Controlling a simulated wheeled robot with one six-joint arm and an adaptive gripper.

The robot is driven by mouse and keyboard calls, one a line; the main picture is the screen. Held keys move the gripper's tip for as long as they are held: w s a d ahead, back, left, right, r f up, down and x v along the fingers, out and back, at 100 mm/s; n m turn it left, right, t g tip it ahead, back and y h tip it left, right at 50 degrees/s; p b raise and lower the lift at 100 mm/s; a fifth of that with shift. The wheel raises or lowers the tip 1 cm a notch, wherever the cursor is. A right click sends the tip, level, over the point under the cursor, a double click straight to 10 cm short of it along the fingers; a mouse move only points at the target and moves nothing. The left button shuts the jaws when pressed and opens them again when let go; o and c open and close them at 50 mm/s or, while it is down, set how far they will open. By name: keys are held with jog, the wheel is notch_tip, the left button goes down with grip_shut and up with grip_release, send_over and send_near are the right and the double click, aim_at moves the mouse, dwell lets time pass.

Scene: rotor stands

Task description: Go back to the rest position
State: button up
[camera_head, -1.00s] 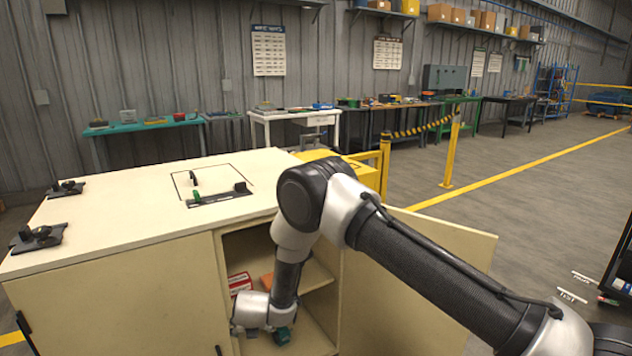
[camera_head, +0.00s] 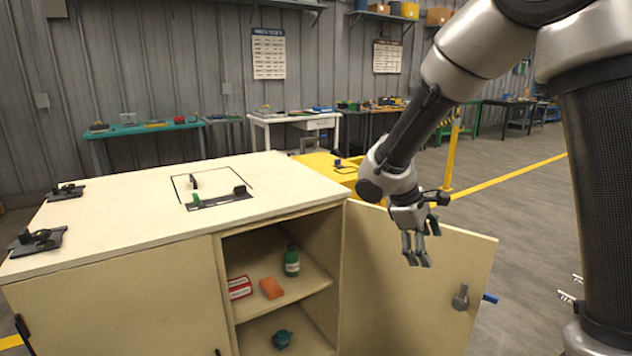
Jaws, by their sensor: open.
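My gripper (camera_head: 421,248) is in front of the open right cabinet door (camera_head: 420,290), fingers pointing down, open, with nothing seen between the fingers. My arm reaches in from the right side of the view. The cream cabinet (camera_head: 110,285) stands at left with its right compartment open. On its upper shelf are a green bottle (camera_head: 292,262), an orange block (camera_head: 271,288) and a red and white box (camera_head: 239,287). A teal item (camera_head: 282,339) lies in the lower part.
On the cabinet top are a black-outlined square with a dark fixture (camera_head: 220,202) and two black stands (camera_head: 38,240) at the left edge. The open door juts out to the right. Workbenches (camera_head: 150,131) line the back wall. Floor (camera_head: 530,225) is clear to the right.

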jog(key=s+d+r+m+t+y, duration=0.1)
jog(key=s+d+r+m, duration=0.2)
jog(key=s, duration=0.4)
jog(key=s+d+r+m+t+y, duration=0.1)
jog(key=s+d+r+m+y, duration=0.1)
jog(key=s+d+r+m, duration=0.2)
jog(key=s+d+r+m+t+y, duration=0.1)
jog(key=s+d+r+m+y, duration=0.1)
jog(key=s+r, duration=0.5)
jog(key=s+d+m, duration=0.1)
jog(key=s+d, duration=0.1)
jog(key=s, duration=0.2)
jog(key=shift+s+m, duration=0.25)
jog(key=shift+m, duration=0.15)
jog(key=shift+o, duration=0.5)
